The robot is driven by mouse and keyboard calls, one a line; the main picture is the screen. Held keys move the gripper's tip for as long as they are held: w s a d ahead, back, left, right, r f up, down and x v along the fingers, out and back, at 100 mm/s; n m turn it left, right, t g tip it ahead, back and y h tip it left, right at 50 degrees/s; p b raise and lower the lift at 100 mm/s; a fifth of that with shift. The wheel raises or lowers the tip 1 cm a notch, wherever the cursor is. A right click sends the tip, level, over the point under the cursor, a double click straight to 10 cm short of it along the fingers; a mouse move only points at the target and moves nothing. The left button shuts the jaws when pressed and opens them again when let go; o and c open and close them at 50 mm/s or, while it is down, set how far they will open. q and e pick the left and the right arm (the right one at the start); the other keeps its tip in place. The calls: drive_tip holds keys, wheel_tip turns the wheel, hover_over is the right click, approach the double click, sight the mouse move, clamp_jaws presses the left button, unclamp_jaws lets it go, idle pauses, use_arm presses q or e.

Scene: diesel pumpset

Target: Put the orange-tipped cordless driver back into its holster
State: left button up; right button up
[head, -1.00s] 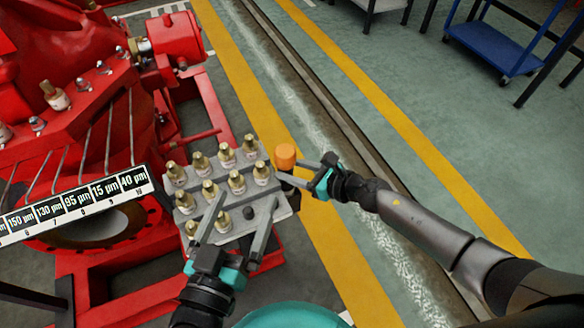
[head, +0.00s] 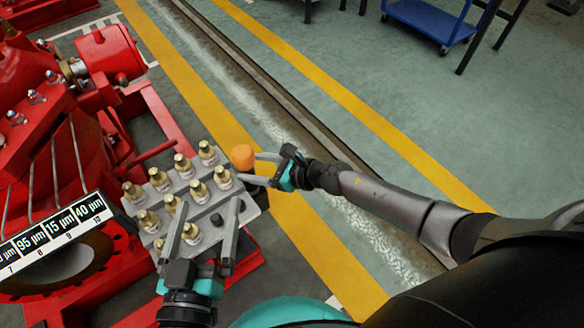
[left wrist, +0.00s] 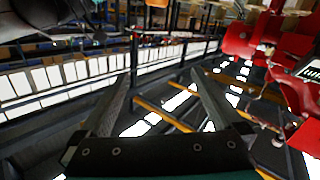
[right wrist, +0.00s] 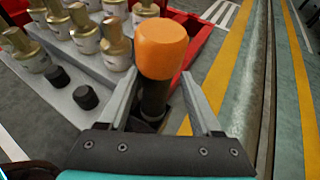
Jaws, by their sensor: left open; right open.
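The orange-tipped driver (head: 243,158) stands upright at the right edge of a grey tray (head: 208,232), its orange end up and its dark body below. In the right wrist view the orange tip (right wrist: 161,48) is large, and the dark shaft is between the open fingers of my right gripper (right wrist: 160,100), with gaps visible. In the head view my right gripper (head: 262,169) reaches the driver from the right. My left gripper (head: 207,220) is open and empty over the tray's near side. I cannot tell whether the dark part around the driver's base is the holster.
Several brass-topped nozzles (head: 198,190) and dark stubs (right wrist: 85,97) stand on the tray. A red pumpset (head: 60,110) fills the left. A labelled micron scale (head: 50,236) is at lower left. A blue cart (head: 430,20) stands far back. The floor to the right is clear.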

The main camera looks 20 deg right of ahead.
use_arm(q)
drive_tip(key=a+f+g+y+p, duration=0.3)
drive_tip(key=a+g, duration=0.2)
drive_tip(key=g, duration=0.1)
drive_tip(key=shift+f+m+p, duration=0.2)
drive_tip(key=shift+m+p, duration=0.1)
drive_tip(key=shift+m, duration=0.1)
use_arm(e)
drive_tip(key=v, duration=1.5)
use_arm(q)
drive_tip(key=shift+w, duration=0.1)
use_arm(e)
drive_tip(key=shift+r, duration=0.15)
